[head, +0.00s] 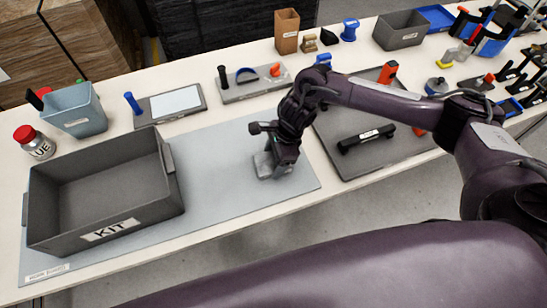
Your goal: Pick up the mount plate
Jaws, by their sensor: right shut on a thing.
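My right gripper (277,158) points down over the right part of the grey work mat (222,150). It is shut on a small grey piece (265,166), which appears to be the mount plate. The fingers and the dark wrist hide much of the piece. I cannot tell whether it touches the mat. My left gripper is not in view.
A grey tray (335,128) with a black bar (366,138) lies to the right. A blue-grey bin (75,110) and a glue bottle (34,143) stand at left. The mat's middle is clear.

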